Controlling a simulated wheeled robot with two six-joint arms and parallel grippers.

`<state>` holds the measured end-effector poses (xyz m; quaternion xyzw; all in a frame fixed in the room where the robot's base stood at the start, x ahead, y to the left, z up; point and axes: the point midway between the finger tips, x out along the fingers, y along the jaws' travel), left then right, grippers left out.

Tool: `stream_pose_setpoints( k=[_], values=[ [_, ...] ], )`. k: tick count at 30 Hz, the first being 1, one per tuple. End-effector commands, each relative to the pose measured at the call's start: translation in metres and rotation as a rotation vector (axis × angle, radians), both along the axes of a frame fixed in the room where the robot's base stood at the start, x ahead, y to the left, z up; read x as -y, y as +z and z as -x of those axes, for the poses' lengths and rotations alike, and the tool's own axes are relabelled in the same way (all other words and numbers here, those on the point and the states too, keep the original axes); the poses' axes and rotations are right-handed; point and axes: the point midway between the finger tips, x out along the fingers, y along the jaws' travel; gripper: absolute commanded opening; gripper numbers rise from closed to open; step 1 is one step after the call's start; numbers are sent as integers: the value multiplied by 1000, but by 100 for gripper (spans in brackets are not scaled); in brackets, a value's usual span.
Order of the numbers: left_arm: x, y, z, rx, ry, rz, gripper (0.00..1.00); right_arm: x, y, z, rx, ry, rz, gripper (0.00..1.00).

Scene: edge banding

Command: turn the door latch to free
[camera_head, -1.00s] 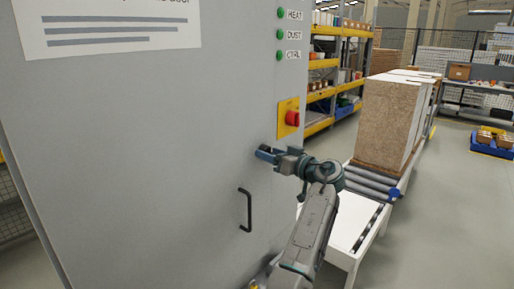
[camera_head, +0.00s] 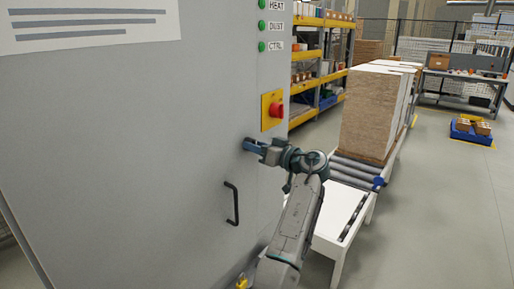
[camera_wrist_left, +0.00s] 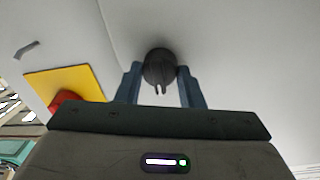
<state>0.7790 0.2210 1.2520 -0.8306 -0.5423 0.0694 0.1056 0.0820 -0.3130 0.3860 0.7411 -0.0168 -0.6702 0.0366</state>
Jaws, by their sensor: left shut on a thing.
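The door latch (camera_wrist_left: 160,66) is a dark round knob on the grey cabinet door, seen in the left wrist view. My left gripper (camera_wrist_left: 160,85) is shut on it, with one blue-grey finger on each side. In the head view my left gripper (camera_head: 254,147) reaches the door (camera_head: 130,150) below the red switch, and its fingers and wrist hide the latch. The black door handle (camera_head: 232,203) is below and to the left of the gripper. My right gripper is not in view.
A red switch on a yellow plate (camera_head: 272,110) is just above my gripper. Green indicator lights (camera_head: 262,26) are higher up. A roller conveyor (camera_head: 355,173) with stacked boards (camera_head: 373,110) stands to the right.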

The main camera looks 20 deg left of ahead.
Motion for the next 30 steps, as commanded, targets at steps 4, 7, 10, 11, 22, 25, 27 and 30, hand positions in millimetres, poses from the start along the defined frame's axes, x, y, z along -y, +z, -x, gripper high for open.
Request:
stream_pose_setpoints(
  k=[4,7,10,11,22,25,27,30],
  values=[
    [-1,-2,0,-61,1,-21,12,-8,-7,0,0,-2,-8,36],
    [-1,-2,0,-124,1,-44,12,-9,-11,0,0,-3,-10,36],
    [-1,-2,0,-200,1,-72,12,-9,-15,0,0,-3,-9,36],
    [-1,-2,0,-225,2,-82,12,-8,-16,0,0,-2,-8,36],
    [0,0,-1,-557,2,-201,12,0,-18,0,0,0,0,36],
    [-1,1,-1,-647,2,-233,12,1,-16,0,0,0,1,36],
    [0,1,-1,-710,2,-256,12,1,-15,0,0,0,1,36],
    [0,2,-1,-799,3,-290,12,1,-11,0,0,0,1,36]
  ],
)
